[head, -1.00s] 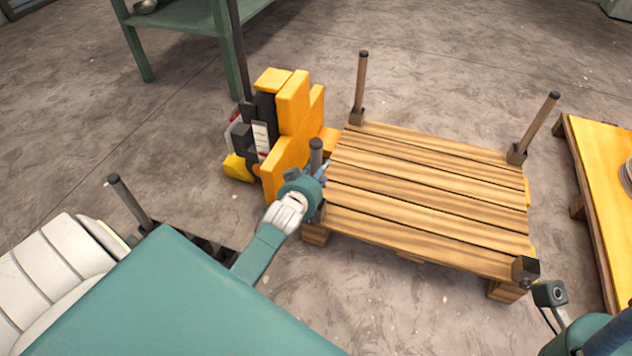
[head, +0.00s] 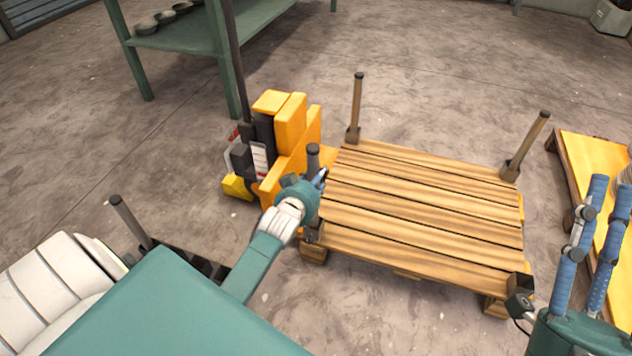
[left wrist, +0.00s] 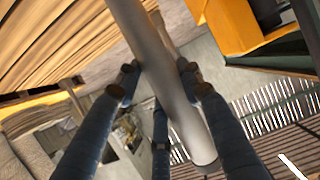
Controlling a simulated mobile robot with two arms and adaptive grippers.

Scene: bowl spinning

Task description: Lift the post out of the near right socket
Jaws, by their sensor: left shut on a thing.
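The wooden pallet (head: 425,215) has a dark near right socket (head: 519,282) at its front right corner. I see no post standing up from this socket. My left gripper (head: 319,180) is shut around a grey post (head: 312,158) at the pallet's near left corner. In the left wrist view the post (left wrist: 165,80) runs between the blue fingers. The arm hides where its lower end sits. My right gripper (head: 594,235) is open and empty, its blue fingers pointing up, right of the near right socket. Posts stand at the far left (head: 357,105) and far right (head: 528,140) corners.
A yellow pallet truck (head: 285,140) stands against the pallet's left side. A second pallet with a yellow top (head: 590,165) is at the right. A green table (head: 190,40) is at the back left. Another post (head: 130,220) stands at the left. Floor behind the pallet is clear.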

